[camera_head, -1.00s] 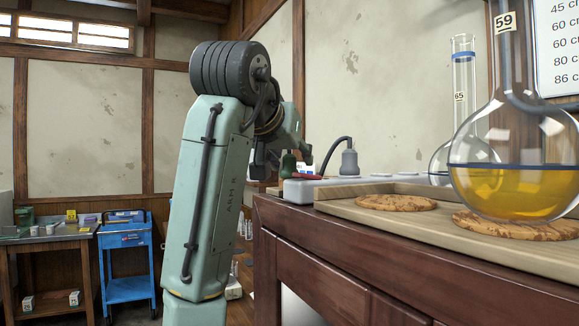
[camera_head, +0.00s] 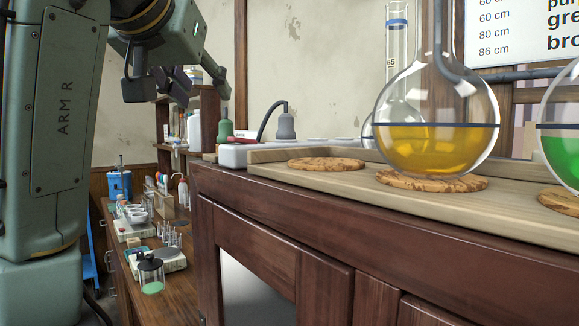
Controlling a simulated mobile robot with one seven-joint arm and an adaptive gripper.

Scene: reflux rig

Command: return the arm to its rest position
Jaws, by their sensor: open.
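My green-grey arm (camera_head: 45,130) fills the left side of the view, with "ARM R" on its upright link. Its upper end bends over to the right and down. My gripper (camera_head: 160,92) hangs from it at the upper left, its dark fingers apart and nothing visible between them. It appears in front of a background shelf and left of the counter's items; its exact distance from them is hard to tell. The arm's shoulder and elbow are cut off by the frame edges.
A dark wood cabinet (camera_head: 290,230) bears a wooden tray (camera_head: 275,172) with cork rings (camera_head: 327,164). A round flask of yellow liquid (camera_head: 432,145) stands on one ring. A green-filled flask (camera_head: 563,150) is at the right edge. A lower bench (camera_head: 190,285) with glassware lies left of the cabinet.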

